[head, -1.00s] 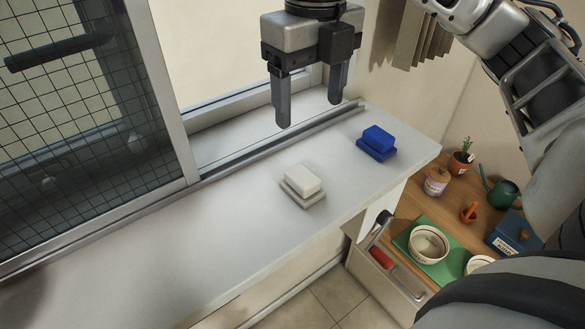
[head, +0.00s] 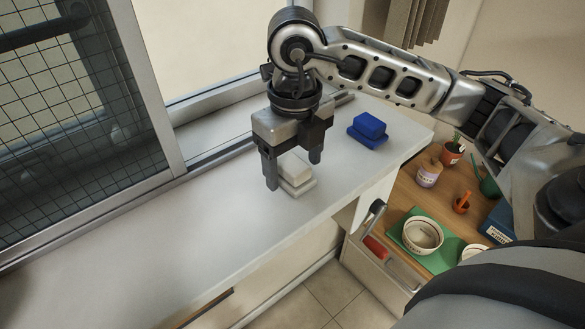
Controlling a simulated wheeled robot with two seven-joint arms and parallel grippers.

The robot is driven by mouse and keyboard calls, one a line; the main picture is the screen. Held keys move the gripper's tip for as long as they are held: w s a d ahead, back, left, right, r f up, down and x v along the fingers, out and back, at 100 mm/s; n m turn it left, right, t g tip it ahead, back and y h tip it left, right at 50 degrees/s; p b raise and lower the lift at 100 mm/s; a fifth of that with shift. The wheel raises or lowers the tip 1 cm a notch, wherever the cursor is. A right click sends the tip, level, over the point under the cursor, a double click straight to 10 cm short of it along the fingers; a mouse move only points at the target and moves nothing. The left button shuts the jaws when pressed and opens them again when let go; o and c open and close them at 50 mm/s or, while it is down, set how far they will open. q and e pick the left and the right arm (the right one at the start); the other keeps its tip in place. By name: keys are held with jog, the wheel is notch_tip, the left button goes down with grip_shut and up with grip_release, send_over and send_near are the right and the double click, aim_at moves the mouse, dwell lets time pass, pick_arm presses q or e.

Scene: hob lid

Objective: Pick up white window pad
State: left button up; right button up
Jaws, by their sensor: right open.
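The white window pad (head: 295,172) is a small stepped block, a smaller block on a wider base, lying on the pale window sill (head: 200,225). My right gripper (head: 293,174) is open and points down right at the pad. In the head view one finger shows left of the pad and the other at its upper right. The fingers partly cover the pad, and I cannot tell whether they touch it. My left gripper is not in view.
A blue pad (head: 368,130) of like shape sits on the sill to the right. The gridded window sash (head: 75,130) stands at the left. Below right, a wooden counter holds a bowl (head: 422,236), a green mat (head: 440,262) and pots. The sill's left part is clear.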

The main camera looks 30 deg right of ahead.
jog(key=shift+f, duration=0.45)
jog(key=shift+c, duration=0.3)
jog(key=c, duration=1)
jog(key=shift+r, duration=0.1)
jog(key=shift+r, duration=0.6)
jog(key=s+r, duration=0.7)
jog(key=s, duration=0.2)
jog(key=s+a+r, duration=0.1)
jog(key=s+r, duration=0.3)
jog(key=s, duration=0.1)
jog(key=shift+r, duration=0.35)
jog(key=shift+o, duration=0.4)
